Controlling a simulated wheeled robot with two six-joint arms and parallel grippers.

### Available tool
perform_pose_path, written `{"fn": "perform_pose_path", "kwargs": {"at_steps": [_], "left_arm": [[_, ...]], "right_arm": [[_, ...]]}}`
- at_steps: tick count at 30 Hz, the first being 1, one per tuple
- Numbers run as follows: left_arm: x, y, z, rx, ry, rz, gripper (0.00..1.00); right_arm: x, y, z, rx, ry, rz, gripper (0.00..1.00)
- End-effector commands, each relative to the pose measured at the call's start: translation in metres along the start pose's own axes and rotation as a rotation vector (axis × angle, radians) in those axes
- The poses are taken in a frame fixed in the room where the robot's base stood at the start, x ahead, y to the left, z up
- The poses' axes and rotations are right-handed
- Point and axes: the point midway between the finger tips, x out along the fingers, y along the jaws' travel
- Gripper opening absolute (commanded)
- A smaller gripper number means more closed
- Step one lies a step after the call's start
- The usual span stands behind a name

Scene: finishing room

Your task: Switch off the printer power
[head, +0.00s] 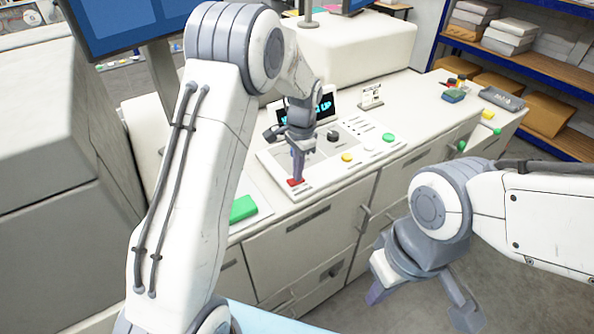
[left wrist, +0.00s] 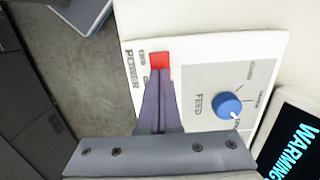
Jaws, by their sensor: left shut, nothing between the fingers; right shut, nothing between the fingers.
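The red power switch (head: 295,182) sits at the front left corner of the printer's control panel (head: 320,172). In the left wrist view the red switch (left wrist: 159,59) is beside the word POWER, with small labels next to it that I cannot read. My left gripper (head: 298,177) is shut and empty, pointing down with its tips at the switch. In the left wrist view its fingertips (left wrist: 158,76) overlap the near edge of the red switch; I cannot tell whether they touch.
The panel has a FEED knob (left wrist: 229,105), a yellow button (head: 347,157), a green button (head: 388,137) and a screen (head: 322,107) reading WARMING UP. A green block (head: 243,208) lies left of the panel. Shelves (head: 535,60) stand at the back right. Floor by the cabinets is clear.

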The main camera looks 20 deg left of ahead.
Motion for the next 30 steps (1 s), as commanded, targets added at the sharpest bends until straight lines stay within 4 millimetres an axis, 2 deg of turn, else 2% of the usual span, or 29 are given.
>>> {"fn": "perform_pose_path", "kwargs": {"at_steps": [5,14,15,18,24,30], "left_arm": [[-0.007,0.0,0.0,0.0,0.0,0.0,0.0],[-0.049,0.001,-0.001,0.001,0.001,0.0,0.0],[-0.048,0.0,-0.003,0.001,0.006,-0.004,0.0],[-0.066,0.001,-0.004,0.0,0.006,-0.004,0.0],[-0.106,0.0,-0.005,-0.001,0.005,-0.003,0.0],[-0.133,0.0,-0.006,-0.001,0.003,-0.001,0.0]], "right_arm": [[-0.006,0.0,0.0,-0.002,0.0,0.0,0.0],[-0.043,-0.003,-0.002,-0.006,0.0,0.0,0.0],[-0.03,-0.002,-0.002,-0.006,0.001,0.0,0.0],[-0.019,-0.001,-0.001,-0.006,-0.001,0.0,0.0],[-0.007,-0.001,0.0,-0.003,0.0,0.0,0.0],[-0.002,0.0,0.0,-0.002,0.0,0.0,0.0]]}}
